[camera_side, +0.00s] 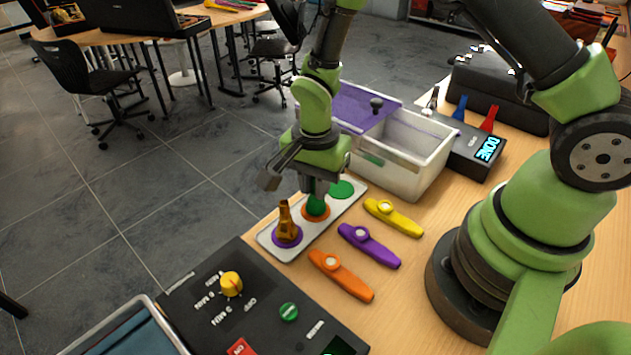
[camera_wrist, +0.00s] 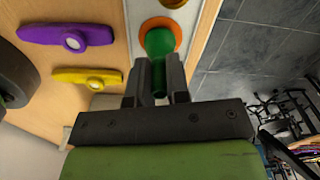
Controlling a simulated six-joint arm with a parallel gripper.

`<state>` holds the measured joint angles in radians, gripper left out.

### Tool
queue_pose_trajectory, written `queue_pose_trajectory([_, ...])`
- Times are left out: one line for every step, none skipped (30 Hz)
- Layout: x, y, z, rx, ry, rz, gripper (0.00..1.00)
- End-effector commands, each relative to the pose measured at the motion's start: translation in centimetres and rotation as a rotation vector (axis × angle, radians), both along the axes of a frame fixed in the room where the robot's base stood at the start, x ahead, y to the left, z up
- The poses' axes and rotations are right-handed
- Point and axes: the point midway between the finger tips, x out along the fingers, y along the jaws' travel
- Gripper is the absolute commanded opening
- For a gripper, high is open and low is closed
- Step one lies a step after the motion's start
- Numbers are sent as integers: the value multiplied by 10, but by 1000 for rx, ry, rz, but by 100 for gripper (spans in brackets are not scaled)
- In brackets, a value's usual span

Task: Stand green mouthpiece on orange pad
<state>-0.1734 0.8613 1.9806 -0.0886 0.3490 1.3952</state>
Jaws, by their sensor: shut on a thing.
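The green mouthpiece (camera_side: 316,204) is upright between the fingers of my gripper (camera_side: 318,188), at the orange pad (camera_side: 316,217) in the middle of a white tray. In the wrist view my gripper (camera_wrist: 158,72) is shut on the green mouthpiece (camera_wrist: 157,44), and the rim of the orange pad (camera_wrist: 176,26) shows around its far end. Whether its base touches the pad I cannot tell for sure. My fingers hide its upper part in the side view.
The white tray (camera_side: 270,241) also has a purple pad (camera_side: 287,240) with a brass mouthpiece (camera_side: 285,220) standing on it, and a bare green pad (camera_side: 342,189). Yellow (camera_side: 393,217), purple (camera_side: 369,246) and orange (camera_side: 341,275) kazoos lie to the right. A bin (camera_side: 412,155) stands behind.

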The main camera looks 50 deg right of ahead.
Motion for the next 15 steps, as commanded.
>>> queue_pose_trajectory([0,0,-1,0,-1,0,0])
queue_pose_trajectory([0,0,-1,1,-2,0,0])
queue_pose_trajectory([0,0,-1,1,-2,0,0])
queue_pose_trajectory([0,0,-1,1,-2,0,0])
queue_pose_trajectory([0,0,-1,1,-2,0,0])
queue_pose_trajectory([0,0,-1,1,-2,0,0])
queue_pose_trajectory([0,0,-1,1,-2,0,0])
queue_pose_trajectory([0,0,-1,1,-2,0,0])
queue_pose_trajectory([0,0,-2,0,-1,0,0])
queue_pose_trajectory([0,0,-3,0,-1,0,0])
queue_pose_trajectory([0,0,-4,0,0,0,0])
queue_pose_trajectory([0,0,-4,0,-1,0,23])
queue_pose_trajectory([0,0,-4,0,-1,0,30])
queue_pose_trajectory([0,0,-4,0,-1,0,37])
queue_pose_trajectory([0,0,-4,0,-1,0,42])
